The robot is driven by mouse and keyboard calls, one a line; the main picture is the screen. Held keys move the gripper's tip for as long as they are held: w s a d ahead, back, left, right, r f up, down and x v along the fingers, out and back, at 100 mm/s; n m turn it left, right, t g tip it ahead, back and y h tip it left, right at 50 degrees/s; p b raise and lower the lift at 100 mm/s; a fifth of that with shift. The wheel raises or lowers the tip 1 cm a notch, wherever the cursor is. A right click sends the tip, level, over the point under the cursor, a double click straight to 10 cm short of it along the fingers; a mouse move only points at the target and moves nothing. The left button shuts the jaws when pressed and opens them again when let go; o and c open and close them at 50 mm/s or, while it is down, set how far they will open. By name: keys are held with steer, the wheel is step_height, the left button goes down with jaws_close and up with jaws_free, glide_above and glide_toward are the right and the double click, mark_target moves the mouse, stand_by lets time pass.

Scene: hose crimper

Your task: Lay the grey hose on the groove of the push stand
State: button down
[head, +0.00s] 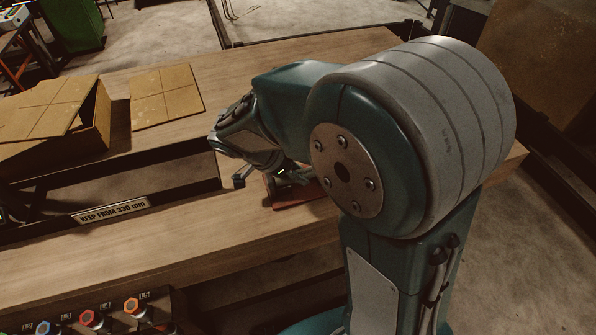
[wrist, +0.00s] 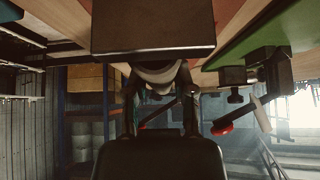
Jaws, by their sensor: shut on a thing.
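In the head view my gripper (head: 287,176) is low over the bench beside a red piece, partly hidden behind my arm. In the wrist view its two dark fingers (wrist: 160,92) are shut on a pale grey curved thing, which looks like the grey hose (wrist: 158,74). Much of the hose is hidden by the fingers and a dark block (wrist: 152,34) in front. I cannot tell whether that block is the push stand. The groove is not visible, and I cannot tell whether the hose touches anything below.
The red piece (head: 302,193) lies on the wooden bench (head: 185,228). An open cardboard box (head: 92,134) and a flat cardboard sheet (head: 167,97) are at left. A gap with a label (head: 110,209) splits the bench. A red-tipped lever (wrist: 223,127) is at right in the wrist view.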

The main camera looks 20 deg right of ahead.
steer(key=shift+f, duration=0.15)
stand_by(0.6)
steer(key=shift+c, duration=1.9)
jaws_free()
steer(key=shift+r, duration=4.05)
steer(key=s+r+n+t+y, duration=0.1)
steer(key=s+n+t+y, duration=0.1)
steer(key=s+n, duration=0.5)
steer(key=s+r+n+t+y, duration=0.2)
steer(key=s+n+y, duration=0.3)
steer(key=n, duration=0.6)
steer(key=shift+s+r+t, duration=0.25)
steer(key=shift+s+t, duration=0.55)
steer(key=shift+s, duration=0.2)
